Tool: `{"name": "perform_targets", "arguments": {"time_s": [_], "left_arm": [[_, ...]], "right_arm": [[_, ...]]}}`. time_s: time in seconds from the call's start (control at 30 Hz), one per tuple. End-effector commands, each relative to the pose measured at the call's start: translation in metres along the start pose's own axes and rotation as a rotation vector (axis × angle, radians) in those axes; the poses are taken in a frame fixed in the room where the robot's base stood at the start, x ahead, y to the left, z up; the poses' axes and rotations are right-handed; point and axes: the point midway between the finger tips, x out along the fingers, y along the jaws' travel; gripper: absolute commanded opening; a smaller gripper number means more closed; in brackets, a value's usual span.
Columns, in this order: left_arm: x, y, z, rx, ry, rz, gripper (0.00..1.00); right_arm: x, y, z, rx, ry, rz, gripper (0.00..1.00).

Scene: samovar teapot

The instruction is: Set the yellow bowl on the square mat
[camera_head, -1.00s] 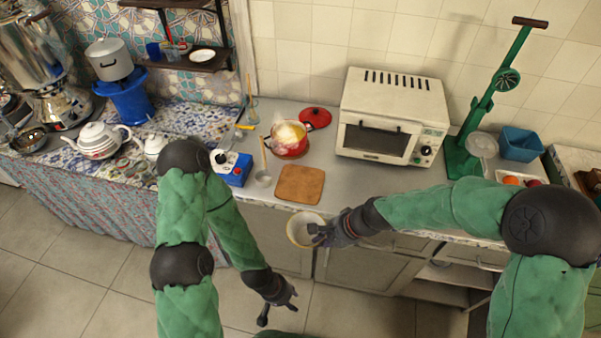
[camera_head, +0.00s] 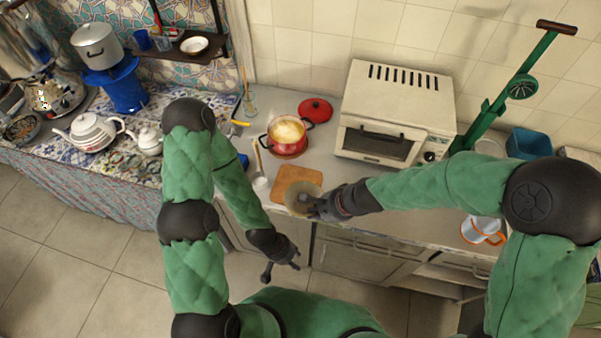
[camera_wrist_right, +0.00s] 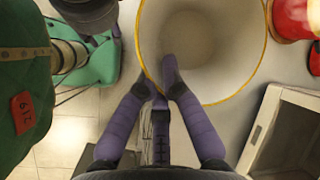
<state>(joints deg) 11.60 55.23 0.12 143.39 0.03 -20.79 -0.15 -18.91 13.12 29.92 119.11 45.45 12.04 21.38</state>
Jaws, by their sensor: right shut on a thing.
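The yellow bowl (camera_head: 297,204) is pale inside with a yellow rim, and it also shows in the right wrist view (camera_wrist_right: 206,65). My right gripper (camera_head: 316,206) is shut on the bowl's near rim, with its fingers (camera_wrist_right: 170,85) pinching the wall. The square mat (camera_head: 296,177) is a brown square near the counter's front edge. In the head view the bowl covers the mat's lower right part; I cannot tell if they touch. My left gripper (camera_head: 281,270) hangs open and empty in front of the cabinets.
A red pot (camera_head: 287,140) and red lid (camera_head: 316,109) stand behind the mat, and a white ladle (camera_head: 260,183) lies left of it. A toaster oven (camera_head: 393,115) stands at the right rear. An orange-rimmed mug (camera_head: 482,229) is at the right. Teapots (camera_head: 92,133) stand at the left.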

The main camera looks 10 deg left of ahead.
Motion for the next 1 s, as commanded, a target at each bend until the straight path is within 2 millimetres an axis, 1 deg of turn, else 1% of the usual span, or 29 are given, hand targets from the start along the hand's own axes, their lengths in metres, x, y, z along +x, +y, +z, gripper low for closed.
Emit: {"name": "perform_targets", "arguments": {"time_s": [0.17,0.67,0.83,1.0], "left_arm": [[0.0,0.0,0.001,0.0,-0.001,0.0,0.4],[-0.008,0.003,0.001,0.0,-0.001,0.0,0.4],[-0.004,0.001,0.001,0.0,-0.001,0.0,0.4],[-0.003,0.001,0.001,0.0,-0.001,0.0,0.4]], "right_arm": [[0.008,-0.008,-0.006,0.0,-0.001,0.001,0.0],[0.058,-0.06,-0.046,0.0,-0.001,0.001,0.0],[0.087,-0.068,-0.062,0.001,-0.001,0.002,0.0],[0.109,-0.075,-0.075,0.001,-0.001,0.001,0.0]]}}
